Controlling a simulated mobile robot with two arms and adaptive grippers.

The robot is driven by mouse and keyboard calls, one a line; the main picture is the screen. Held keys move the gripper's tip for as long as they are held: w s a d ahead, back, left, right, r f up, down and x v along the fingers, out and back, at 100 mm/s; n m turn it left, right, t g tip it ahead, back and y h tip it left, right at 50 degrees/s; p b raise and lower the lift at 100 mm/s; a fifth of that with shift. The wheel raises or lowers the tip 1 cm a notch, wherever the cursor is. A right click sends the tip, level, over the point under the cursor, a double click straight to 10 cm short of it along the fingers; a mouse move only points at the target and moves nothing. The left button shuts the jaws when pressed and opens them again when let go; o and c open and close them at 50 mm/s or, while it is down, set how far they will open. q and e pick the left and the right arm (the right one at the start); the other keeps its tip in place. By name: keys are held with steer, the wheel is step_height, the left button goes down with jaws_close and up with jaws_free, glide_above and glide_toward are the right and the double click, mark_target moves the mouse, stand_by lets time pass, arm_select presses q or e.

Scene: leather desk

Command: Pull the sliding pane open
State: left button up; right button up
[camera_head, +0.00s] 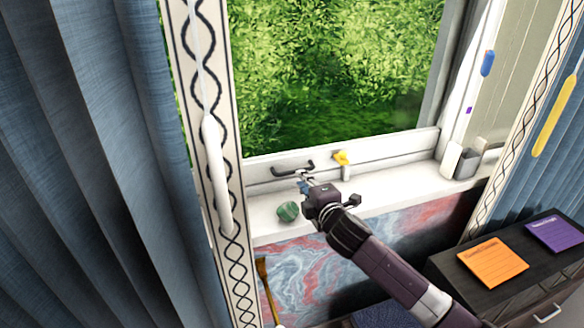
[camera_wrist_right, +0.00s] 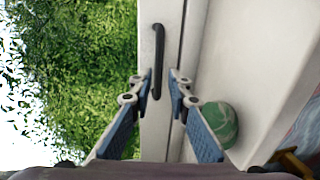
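The window pane (camera_head: 330,75) shows green foliage outside, with a white lower rail (camera_head: 390,151). A dark bar handle (camera_head: 290,169) is fixed on the rail; it also shows in the right wrist view (camera_wrist_right: 158,60). My right gripper (camera_head: 304,181) is in front of the rail, near the handle. In the right wrist view its two blue-padded fingers (camera_wrist_right: 160,80) are apart, one on either side of the handle's near end, with nothing clearly clamped. Contact with the handle cannot be told. My left gripper is not in view.
A green round object (camera_head: 288,211) sits on the white sill (camera_head: 385,190), close beside my right gripper. A yellow item (camera_head: 341,158) is by the rail. A dark container (camera_head: 468,162) stands at the sill's right. A long white bar (camera_head: 214,175) runs along the left post.

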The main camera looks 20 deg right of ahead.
steer(key=x, duration=0.3)
steer(key=shift+w+r, duration=0.1)
steer(key=shift+w, duration=0.3)
steer(key=shift+x, duration=1)
steer(key=shift+w, duration=0.45)
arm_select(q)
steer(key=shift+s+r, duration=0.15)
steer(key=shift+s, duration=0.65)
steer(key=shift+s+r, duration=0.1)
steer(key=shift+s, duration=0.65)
arm_select(e)
jaws_close()
arm_select(q)
steer(key=shift+p, duration=0.3)
